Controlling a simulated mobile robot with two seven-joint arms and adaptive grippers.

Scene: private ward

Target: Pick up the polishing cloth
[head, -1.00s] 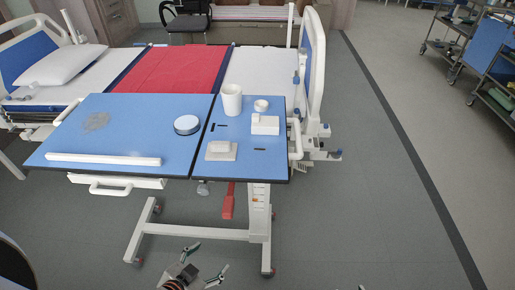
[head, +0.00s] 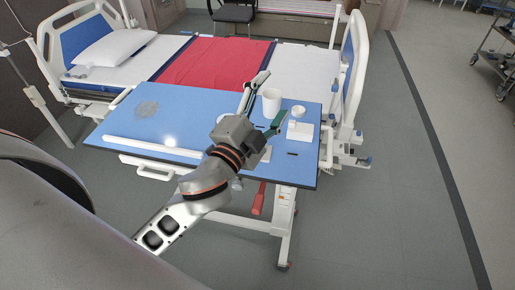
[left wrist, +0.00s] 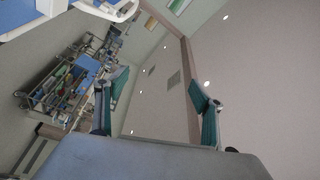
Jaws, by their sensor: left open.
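A pale, flat item (head: 265,156) is mostly hidden behind my left gripper, so I cannot tell the cloth for certain. My left gripper (head: 275,94) is over the right part of the table, fingers spread and empty, well to the right of the grey patch. In the left wrist view the fingers (left wrist: 157,80) are apart with nothing between them. My right gripper is not in view.
A white cup (head: 271,103) stands close to the left fingers. A white block (head: 300,131) and a small round white item (head: 298,112) are to its right. A long white bar (head: 150,147) lies along the front edge. The bed (head: 105,72) is behind the table.

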